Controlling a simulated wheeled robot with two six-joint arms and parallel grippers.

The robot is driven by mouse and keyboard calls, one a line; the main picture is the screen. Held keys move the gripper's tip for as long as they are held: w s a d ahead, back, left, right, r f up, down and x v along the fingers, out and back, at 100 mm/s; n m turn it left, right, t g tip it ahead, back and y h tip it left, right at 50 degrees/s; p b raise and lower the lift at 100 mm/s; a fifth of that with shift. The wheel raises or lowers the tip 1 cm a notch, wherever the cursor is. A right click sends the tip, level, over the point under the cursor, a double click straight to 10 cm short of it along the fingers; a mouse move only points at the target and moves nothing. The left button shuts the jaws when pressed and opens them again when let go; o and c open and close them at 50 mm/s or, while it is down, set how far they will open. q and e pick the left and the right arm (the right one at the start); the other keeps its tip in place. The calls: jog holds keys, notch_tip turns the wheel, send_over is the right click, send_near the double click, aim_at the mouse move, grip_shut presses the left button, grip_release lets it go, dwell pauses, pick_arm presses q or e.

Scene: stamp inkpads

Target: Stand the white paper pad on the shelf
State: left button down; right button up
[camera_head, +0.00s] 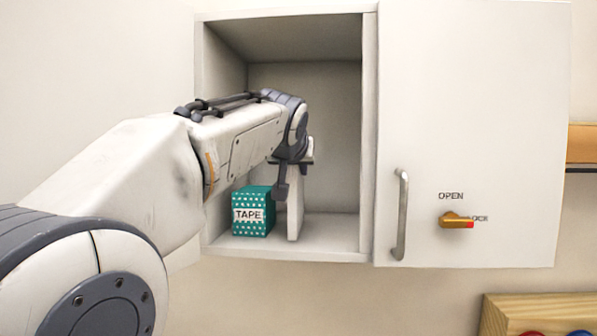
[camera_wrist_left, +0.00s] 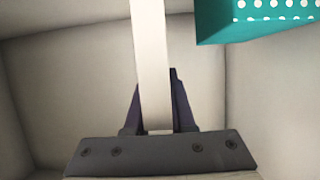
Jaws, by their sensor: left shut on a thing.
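The white paper pad (camera_head: 295,207) stands upright inside the open cabinet, right of the tape box. Its lower end is at or just above the shelf floor (camera_head: 335,231); I cannot tell if it touches. My left gripper (camera_head: 292,175) reaches into the cabinet from the left and is shut on the pad's upper part. In the left wrist view the pad (camera_wrist_left: 149,60) runs between the two dark fingers (camera_wrist_left: 155,110). My right gripper is not in view.
A teal dotted tape box (camera_head: 252,212) stands on the shelf just left of the pad. The cabinet's right wall (camera_head: 369,130) and white door (camera_head: 470,110) with handle (camera_head: 400,215) and orange latch (camera_head: 457,220) are to the right. Shelf room right of the pad is free.

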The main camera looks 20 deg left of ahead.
pick_arm(q)
jog(key=shift+f, duration=0.15)
jog(key=c, duration=0.8)
grip_release()
jog(key=shift+f, duration=0.1)
jog(key=shift+o, duration=0.2)
jog(key=b+v, duration=0.3)
jog(key=v, duration=0.9)
jog(key=shift+r, duration=0.25)
